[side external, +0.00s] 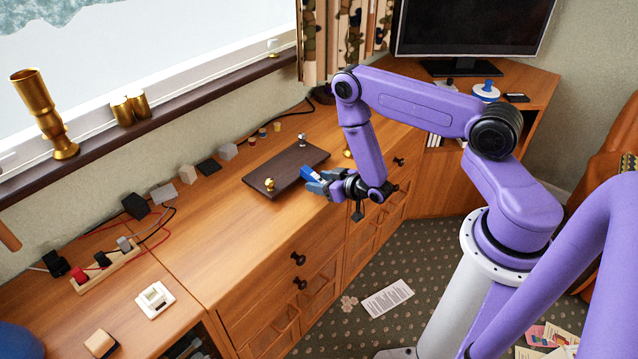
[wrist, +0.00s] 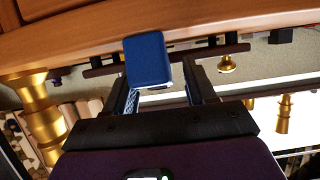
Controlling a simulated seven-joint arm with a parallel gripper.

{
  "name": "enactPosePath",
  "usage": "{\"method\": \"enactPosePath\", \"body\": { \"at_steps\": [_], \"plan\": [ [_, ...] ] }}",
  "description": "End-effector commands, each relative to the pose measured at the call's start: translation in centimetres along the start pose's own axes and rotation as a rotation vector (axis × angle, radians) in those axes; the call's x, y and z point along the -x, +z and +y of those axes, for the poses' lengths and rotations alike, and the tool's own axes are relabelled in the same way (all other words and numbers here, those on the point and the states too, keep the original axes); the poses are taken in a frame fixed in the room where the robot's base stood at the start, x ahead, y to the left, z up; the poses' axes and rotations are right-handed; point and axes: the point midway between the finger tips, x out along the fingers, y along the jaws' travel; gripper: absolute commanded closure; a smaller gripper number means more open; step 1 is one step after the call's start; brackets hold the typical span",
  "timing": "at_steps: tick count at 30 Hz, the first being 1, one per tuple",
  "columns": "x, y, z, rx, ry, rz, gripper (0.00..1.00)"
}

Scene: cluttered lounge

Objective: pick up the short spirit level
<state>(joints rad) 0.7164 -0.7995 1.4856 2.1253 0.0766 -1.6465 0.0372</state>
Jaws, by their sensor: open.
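A small blue block with a pale edge, which I take to be the short spirit level (side external: 311,174), is at the right edge of a dark brown board (side external: 290,160) on the wooden cabinet top. In the wrist view the blue block (wrist: 147,58) shows between the two fingers. My gripper (side external: 318,187) is right at the block, its fingers apart on either side of it; it also shows in the wrist view (wrist: 160,82). I cannot tell whether either finger touches the block. The fingers hide part of it in the side view.
A brass knob-like piece (side external: 269,185) and a small silvery piece (side external: 301,139) stand on the board. Small blocks and a power strip (side external: 105,265) with cables lie along the wall side. A white switch-like square (side external: 154,299) lies nearer the front. The cabinet top left of the board is mostly clear.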

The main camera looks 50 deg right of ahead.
Motion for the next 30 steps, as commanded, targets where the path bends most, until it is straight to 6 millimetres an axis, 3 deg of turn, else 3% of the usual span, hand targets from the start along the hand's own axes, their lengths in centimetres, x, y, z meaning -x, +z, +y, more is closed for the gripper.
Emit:
{"method": "enactPosePath", "body": {
  "at_steps": [11, 16, 30],
  "plan": [
    [-0.97, 0.0, -0.01, 0.001, -0.001, -0.001, 0.45],
    [-0.95, 0.0, -0.01, 0.001, -0.001, -0.001, 1.0],
    [-0.74, -0.66, -0.02, 0.001, -0.001, 0.001, 1.0]
  ]
}}
